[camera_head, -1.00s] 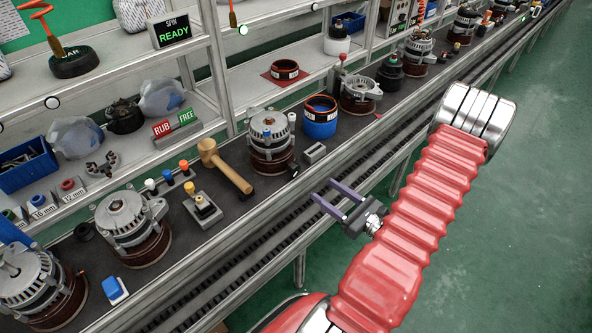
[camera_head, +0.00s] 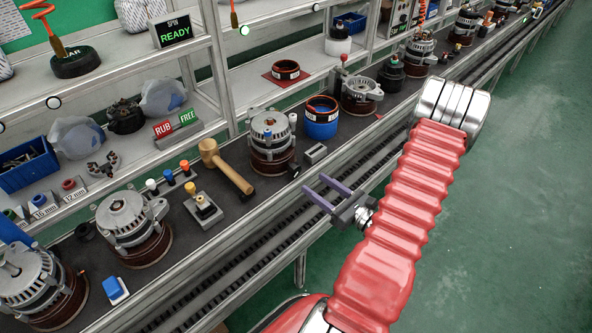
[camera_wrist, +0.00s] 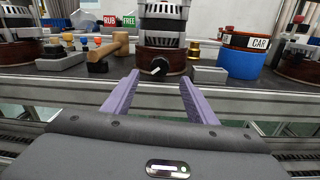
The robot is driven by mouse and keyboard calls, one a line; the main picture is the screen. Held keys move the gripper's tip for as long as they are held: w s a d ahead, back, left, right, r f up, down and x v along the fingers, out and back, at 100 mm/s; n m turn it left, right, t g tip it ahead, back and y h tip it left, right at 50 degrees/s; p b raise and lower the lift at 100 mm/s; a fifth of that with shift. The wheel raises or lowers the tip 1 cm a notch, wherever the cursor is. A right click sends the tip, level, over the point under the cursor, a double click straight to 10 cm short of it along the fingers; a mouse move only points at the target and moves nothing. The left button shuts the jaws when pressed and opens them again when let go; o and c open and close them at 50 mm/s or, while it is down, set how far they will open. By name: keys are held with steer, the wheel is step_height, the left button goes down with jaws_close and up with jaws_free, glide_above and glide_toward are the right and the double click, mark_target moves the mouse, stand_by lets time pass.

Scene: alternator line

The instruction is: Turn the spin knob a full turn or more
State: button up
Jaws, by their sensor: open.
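The spin knob (camera_wrist: 157,66) is small and black with a white pointer mark. It sits low on the front of the dark red base under a silver alternator (camera_head: 270,135); it also shows as a small dark spot in the head view (camera_head: 294,170). My gripper (camera_head: 313,182) has two purple fingers and is open and empty, at the line's front edge. In the wrist view the fingers (camera_wrist: 160,78) point at the knob, which appears between and beyond their tips, apart from them. A sign on the shelf reads SPIN READY (camera_head: 173,31).
A wooden mallet (camera_head: 226,167) lies left of the alternator. A grey block (camera_head: 315,153) and a blue drum (camera_head: 321,118) stand on its right. A metal rail (camera_head: 262,222) runs along the front. A RUB/FREE sign (camera_head: 175,126) stands behind.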

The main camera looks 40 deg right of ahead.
mark_target(297, 172)
steer(key=shift+w+a, duration=0.2)
steer(key=shift+w, duration=2.25)
steer(key=shift+w+a, duration=0.15)
steer(key=shift+w, duration=2.3)
steer(key=shift+c, duration=0.4)
steer(key=c, duration=1)
steer(key=shift+o, duration=0.2)
steer(key=shift+n, duration=0.3)
steer(key=n, duration=0.3)
steer(key=shift+n, duration=2)
steer(key=shift+a, duration=0.1)
